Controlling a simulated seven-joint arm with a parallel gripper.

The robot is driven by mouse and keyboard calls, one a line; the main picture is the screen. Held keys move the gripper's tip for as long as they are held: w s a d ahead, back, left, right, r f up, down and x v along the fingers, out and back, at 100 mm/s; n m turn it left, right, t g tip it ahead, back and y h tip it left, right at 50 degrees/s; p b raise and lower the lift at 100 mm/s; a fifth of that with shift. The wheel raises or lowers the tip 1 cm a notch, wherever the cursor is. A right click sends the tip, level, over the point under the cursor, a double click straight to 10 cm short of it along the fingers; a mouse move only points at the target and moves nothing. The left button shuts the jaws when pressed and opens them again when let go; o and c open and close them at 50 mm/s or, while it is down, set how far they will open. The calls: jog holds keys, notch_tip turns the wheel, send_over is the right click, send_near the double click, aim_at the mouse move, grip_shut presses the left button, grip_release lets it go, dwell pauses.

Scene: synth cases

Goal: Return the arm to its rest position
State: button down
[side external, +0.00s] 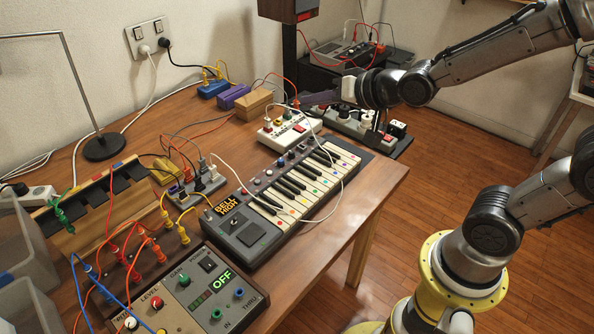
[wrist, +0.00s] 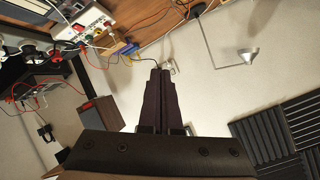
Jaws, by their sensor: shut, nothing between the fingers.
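My gripper (side external: 308,98) is at the back right of the table, pointing left, above the area of the white box and the power strip. Its dark fingers lie together in the wrist view (wrist: 160,74), with nothing between them. The arm reaches in from the right in the side view, with its yellow base ring at the lower right. The fingertips appear clear of the table and its objects, though the exact gap cannot be told from the side view.
A keyboard (side external: 285,195), a control box (side external: 190,290) and a white box (side external: 290,131) with cables cover the wooden table (side external: 345,228). A power strip (side external: 362,128) sits below the gripper. A lamp stand (side external: 103,147) is at left. Floor at right is open.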

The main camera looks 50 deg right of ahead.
jog(key=s+r+n+g, duration=0.25)
jog(key=s+r, duration=0.25)
jog(key=s, duration=0.5)
jog(key=s+f+n+g, duration=0.4)
jog(key=s+f, duration=0.1)
jog(key=s, duration=0.6)
jog(key=shift+s+d, duration=0.2)
jog(key=shift+s, duration=0.15)
